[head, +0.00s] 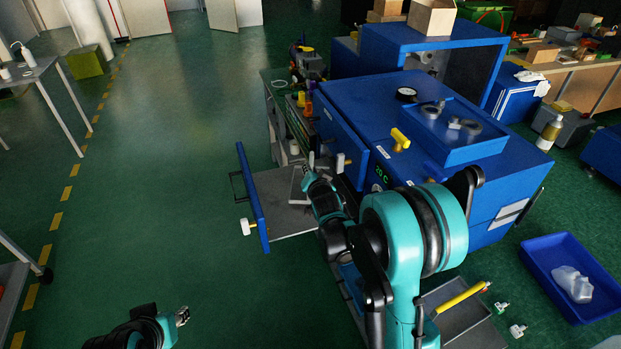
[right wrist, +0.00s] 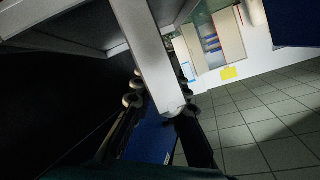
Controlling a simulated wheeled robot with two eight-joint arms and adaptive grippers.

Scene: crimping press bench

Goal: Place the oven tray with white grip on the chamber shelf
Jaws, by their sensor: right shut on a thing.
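My right gripper (head: 310,181) is in front of the blue oven (head: 405,110), low at its left side. In the right wrist view its fingers are shut on a pale bar, the white grip (right wrist: 160,75), which joins a grey oven tray (right wrist: 65,32). In the head view my arm and gripper hide much of this spot, and the tray is hard to tell from the grey surface (head: 290,222) there. The chamber shelf cannot be made out. My left gripper (head: 183,316) is low at the left, over bare floor, apart from everything; its fingers are too small to judge.
A blue panel (head: 253,195) with a white knob (head: 246,227) stands out left of the oven. A yellow grip (head: 462,298) lies over a grey tray (head: 475,325) at lower right. A blue bin (head: 576,262) sits at right.

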